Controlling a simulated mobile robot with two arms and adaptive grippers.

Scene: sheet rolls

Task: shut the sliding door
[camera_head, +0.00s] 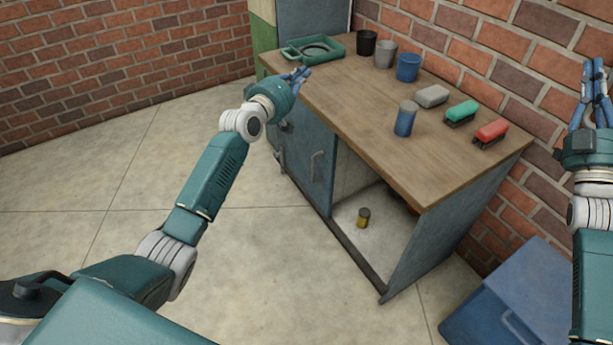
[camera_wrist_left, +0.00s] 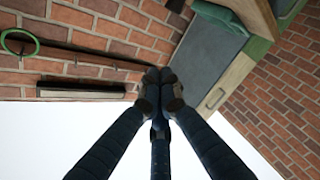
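The sliding door (camera_head: 308,155) is a blue-grey panel with a vertical handle (camera_head: 317,166), covering the left part of the cabinet front. The right part of the front is open and shows the cabinet's inside (camera_head: 352,178). My left gripper (camera_head: 303,74) is at the left end of the cabinet, near the worktop's left front edge, apart from the handle. In the left wrist view its fingertips (camera_wrist_left: 161,82) meet with nothing seen between them. My right gripper (camera_head: 592,66) is raised at the far right, fingers drawn together and empty, away from the door.
A small yellowish can (camera_head: 363,217) stands inside the open part. The wooden worktop (camera_head: 355,110) carries a green tray (camera_head: 313,48), cups, a blue can (camera_head: 405,118) and several brushes or blocks. A blue box (camera_head: 510,300) stands on the floor at right. The floor in front is clear.

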